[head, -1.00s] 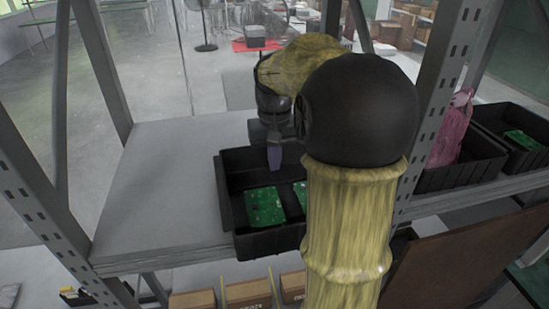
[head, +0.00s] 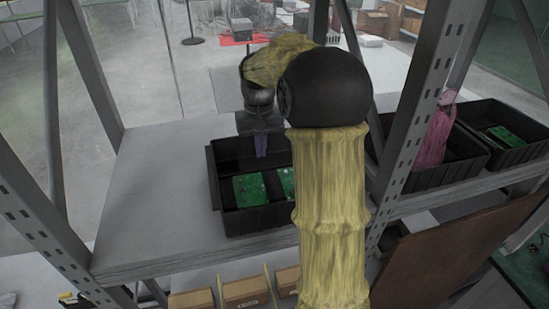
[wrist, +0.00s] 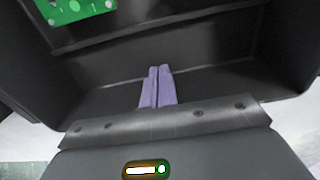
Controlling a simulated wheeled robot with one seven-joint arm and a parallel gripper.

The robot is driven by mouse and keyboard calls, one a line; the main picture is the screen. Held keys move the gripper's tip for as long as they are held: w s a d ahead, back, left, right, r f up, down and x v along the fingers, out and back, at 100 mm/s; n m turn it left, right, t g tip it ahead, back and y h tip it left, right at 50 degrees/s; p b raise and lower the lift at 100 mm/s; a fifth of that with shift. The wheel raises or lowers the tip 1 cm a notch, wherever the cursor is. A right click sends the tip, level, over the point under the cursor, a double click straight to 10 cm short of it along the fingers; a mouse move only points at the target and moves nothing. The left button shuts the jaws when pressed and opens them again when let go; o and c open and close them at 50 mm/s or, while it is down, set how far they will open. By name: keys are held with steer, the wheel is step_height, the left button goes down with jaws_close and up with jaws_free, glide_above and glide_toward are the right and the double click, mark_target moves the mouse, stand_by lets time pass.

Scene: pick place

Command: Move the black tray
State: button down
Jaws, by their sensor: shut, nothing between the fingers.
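The black tray (head: 216,200) sits on the grey shelf, with green circuit boards (head: 250,188) lying in it. My arm hides its right part in the head view. My gripper (head: 262,155) is over the tray's far part, pointing down, its purple fingers together and empty. In the wrist view the fingers (wrist: 158,88) show against the tray's dark inside (wrist: 215,50), and a green board (wrist: 75,10) shows at the upper left. I cannot tell whether the fingertips touch the tray.
The grey shelf (head: 150,190) is bare to the left of the tray. A metal upright (head: 425,110) stands to the right. Beyond it are more black bins (head: 455,165), one with a pink item (head: 436,135). Cardboard boxes (head: 245,290) sit below the shelf.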

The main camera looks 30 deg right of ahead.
steer(key=shift+w, duration=0.15)
steer(key=shift+r, duration=0.4)
step_height(320, 180, up, 16)
steer(key=b, duration=0.1)
steer(key=shift+r, duration=0.25)
stand_by(0.3)
steer(key=shift+f, duration=0.1)
stand_by(0.3)
step_height(320, 180, down, 13)
steer(key=shift+f, duration=0.2)
stand_by(0.6)
stand_by(0.4)
